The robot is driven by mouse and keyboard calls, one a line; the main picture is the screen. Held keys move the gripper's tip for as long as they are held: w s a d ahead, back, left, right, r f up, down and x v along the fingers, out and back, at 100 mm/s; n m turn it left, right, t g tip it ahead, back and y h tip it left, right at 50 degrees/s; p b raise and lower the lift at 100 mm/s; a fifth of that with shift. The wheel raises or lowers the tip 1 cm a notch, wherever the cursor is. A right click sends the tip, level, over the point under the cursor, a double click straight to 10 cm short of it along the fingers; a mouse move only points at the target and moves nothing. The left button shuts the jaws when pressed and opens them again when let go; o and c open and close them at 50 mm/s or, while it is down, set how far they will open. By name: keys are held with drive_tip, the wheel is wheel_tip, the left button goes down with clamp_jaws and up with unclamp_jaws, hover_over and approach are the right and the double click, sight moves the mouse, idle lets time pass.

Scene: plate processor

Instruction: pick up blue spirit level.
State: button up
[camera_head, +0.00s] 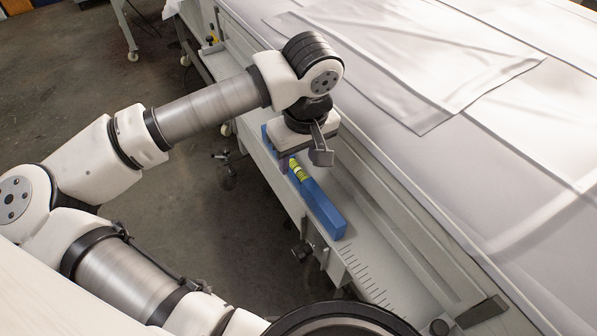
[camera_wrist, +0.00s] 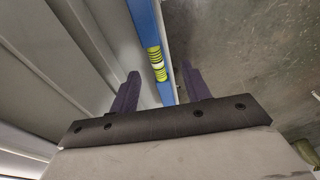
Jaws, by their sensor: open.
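The blue spirit level (camera_head: 321,208) lies along the narrow light ledge at the side of the large table. Its yellow-green vial shows near its middle. My gripper (camera_head: 320,150) is above the level in the head view and hides part of it. In the wrist view the level (camera_wrist: 146,28) runs between the two dark fingers of my gripper (camera_wrist: 160,86), which are apart and hold nothing. The right finger is closer to the level than the left one. The height of the fingertips above the level is hard to tell.
The ledge (camera_head: 365,262) is narrow, with ruler marks and a raised wall on the table side. Grey sheets (camera_head: 430,70) cover the large table. A black knob (camera_head: 303,251) sticks out below the ledge. Open floor (camera_head: 190,215) lies to the left.

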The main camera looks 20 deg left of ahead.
sight(299, 168)
drive_tip(key=shift+w+a+f+p, duration=0.15)
drive_tip(key=shift+f+p, duration=0.15)
drive_tip(key=shift+f, duration=0.55)
drive_tip(key=shift+w+f+p, duration=0.15)
drive_tip(key=shift+f+p, duration=0.15)
drive_tip(key=shift+f, duration=0.5)
drive_tip(key=shift+w+a+f+p, duration=0.15)
drive_tip(key=shift+f+p, duration=0.15)
drive_tip(key=shift+f, duration=0.55)
clamp_jaws()
